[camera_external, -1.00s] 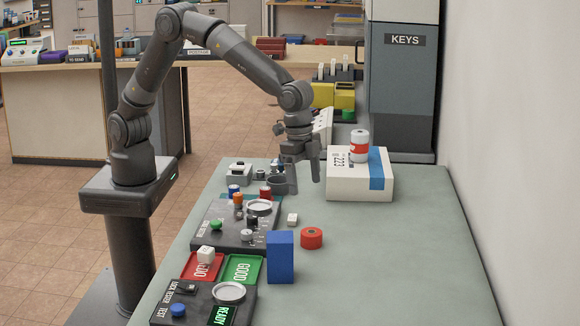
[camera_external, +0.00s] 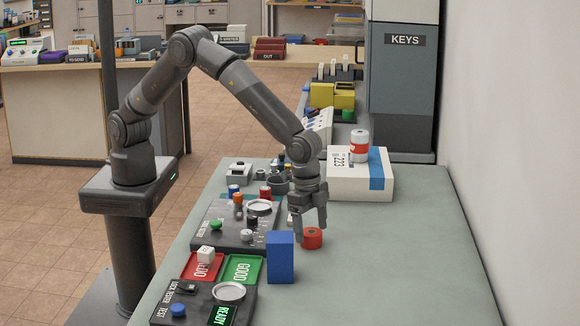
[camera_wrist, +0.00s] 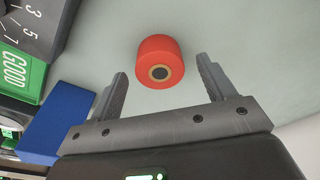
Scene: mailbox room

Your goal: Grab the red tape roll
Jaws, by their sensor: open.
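The red tape roll (camera_external: 312,239) lies flat on the grey-green table, just right of a blue block. My gripper (camera_external: 311,224) is open and empty, pointing down just above and behind the roll, one finger overlapping it in the external view. In the wrist view the roll (camera_wrist: 159,62) shows whole, with its tan core and dark hole. It lies ahead of the gap between the two spread fingers (camera_wrist: 163,85), nearer the left fingertip. Contact between finger and roll cannot be told.
The blue block (camera_external: 280,257) stands close on the left of the roll; it also shows in the wrist view (camera_wrist: 57,125). A white box (camera_external: 345,187) with a red-and-white can (camera_external: 359,146) stands behind. Button panels and a green tray (camera_external: 243,268) lie left. The table's right side is clear.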

